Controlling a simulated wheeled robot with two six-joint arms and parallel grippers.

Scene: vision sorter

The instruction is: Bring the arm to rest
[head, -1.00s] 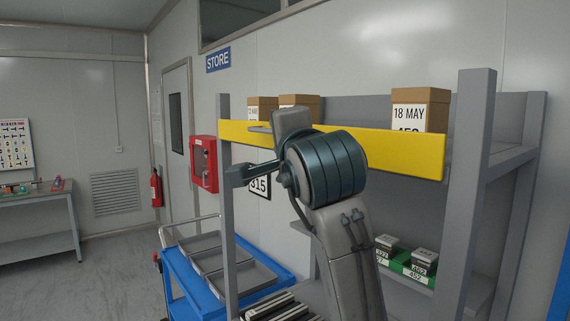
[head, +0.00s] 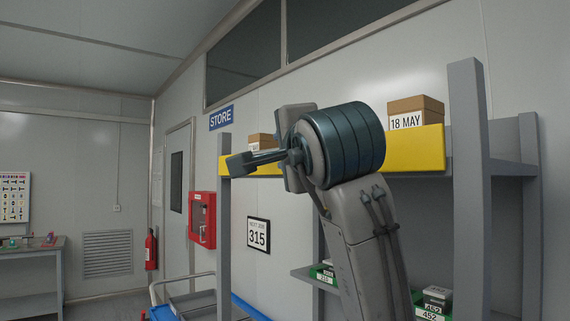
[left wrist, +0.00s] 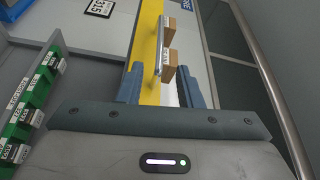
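My left arm rises from the bottom of the head view, bent at a dark ribbed joint. Its gripper (head: 236,163) points left in front of the shelf's yellow beam (head: 415,150). In the left wrist view the two blue-grey fingers (left wrist: 162,88) stand apart with nothing gripped between them. The yellow beam (left wrist: 146,45) and cardboard boxes (left wrist: 168,72) show beyond the gap. My right gripper is in neither view.
A grey shelf post (head: 466,190) stands right of the arm and another post (head: 224,230) left of it. A cardboard box (head: 415,112) sits on the top shelf. Green bins (head: 430,306) are lower. A blue trolley (head: 250,310) stands below left. A red cabinet (head: 202,219) hangs on the wall.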

